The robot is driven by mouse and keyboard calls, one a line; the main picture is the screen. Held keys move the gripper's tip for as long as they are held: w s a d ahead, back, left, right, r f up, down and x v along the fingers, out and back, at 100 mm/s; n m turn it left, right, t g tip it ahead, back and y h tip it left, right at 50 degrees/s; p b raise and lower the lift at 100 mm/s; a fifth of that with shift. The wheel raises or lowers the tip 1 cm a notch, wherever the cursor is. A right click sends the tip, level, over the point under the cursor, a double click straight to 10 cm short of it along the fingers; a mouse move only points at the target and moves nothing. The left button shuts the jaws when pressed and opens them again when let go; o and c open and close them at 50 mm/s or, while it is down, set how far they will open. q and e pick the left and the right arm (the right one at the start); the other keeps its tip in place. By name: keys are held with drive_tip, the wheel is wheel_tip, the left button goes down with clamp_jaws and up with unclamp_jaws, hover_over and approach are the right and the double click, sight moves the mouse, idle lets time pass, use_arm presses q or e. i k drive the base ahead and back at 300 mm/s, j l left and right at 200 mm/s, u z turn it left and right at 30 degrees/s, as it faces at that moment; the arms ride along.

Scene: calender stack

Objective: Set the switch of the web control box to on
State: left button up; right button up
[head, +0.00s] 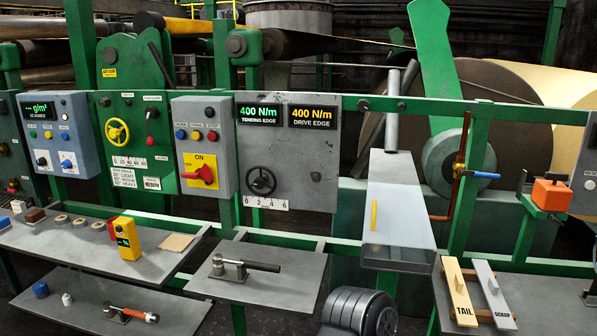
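A grey box (204,150) on the green rail left of centre carries a yellow plate (208,160) marked ON at its top, with a smaller mark at its left. A red rotary switch (200,176) on this plate lies roughly level, its narrow end to the left, not upright toward ON. Neither of my grippers is in view.
A scanner box (58,133) and a green panel with a yellow handwheel (117,132) stand left of it; a tension panel (290,150) stands right. Below, a bench holds a yellow handheld device (126,238), and a small shelf holds a clamp (240,267).

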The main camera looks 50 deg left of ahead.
sight(205, 173)
drive_tip(key=u, duration=2.25)
drive_tip(key=i+j, duration=0.25)
drive_tip(key=j, duration=0.2)
drive_tip(key=i+j, duration=0.25)
drive_tip(key=j, duration=0.2)
drive_tip(key=i+j, duration=0.3)
drive_tip(key=j, duration=0.15)
drive_tip(key=i+j+z, duration=0.1)
drive_tip(key=z, duration=1.55)
drive_tip(key=k+j, duration=0.05)
